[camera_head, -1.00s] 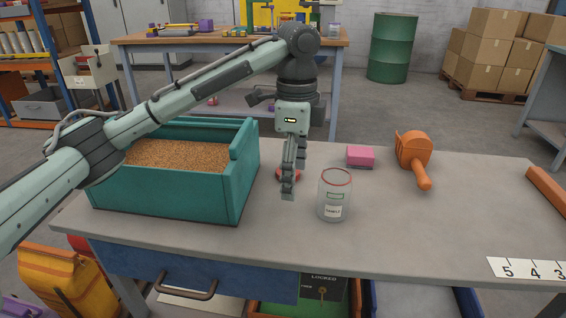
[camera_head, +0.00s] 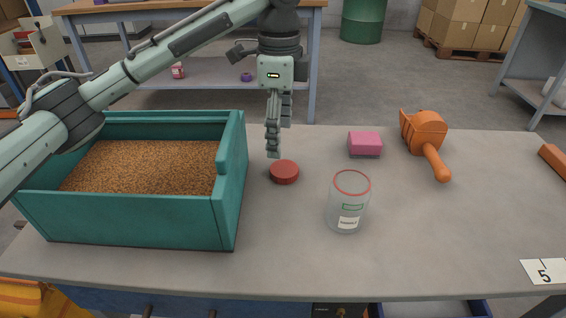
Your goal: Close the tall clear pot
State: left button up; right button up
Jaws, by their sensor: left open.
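The tall clear pot (camera_head: 347,205) stands upright on the table, with a red rim around its open top and a small label low on its front. A red round lid (camera_head: 284,172) lies flat on the table to the left of the pot and a little farther back. My left gripper (camera_head: 273,154) points down above the table, just behind and left of the lid. It is open, nothing shows in it, and it looks apart from the lid. My right gripper is out of view.
A teal bin (camera_head: 232,190) of brown grain stands at the left, close to my left gripper. A pink block (camera_head: 365,144) and an orange scoop (camera_head: 427,140) lie at the back right. The table's front right is mostly clear, with a number strip (camera_head: 545,271) at its edge.

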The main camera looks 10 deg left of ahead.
aim_at(283, 168)
pick_arm(q)
jog(key=shift+s, duration=0.1)
notch_tip(283, 168, down, 2)
jog(key=shift+f, duration=0.3)
jog(key=shift+f, duration=0.1)
jog(key=f, duration=0.5)
jog(key=shift+w+d, duration=0.25)
jog(key=shift+d, duration=0.05)
jog(key=c, duration=0.9)
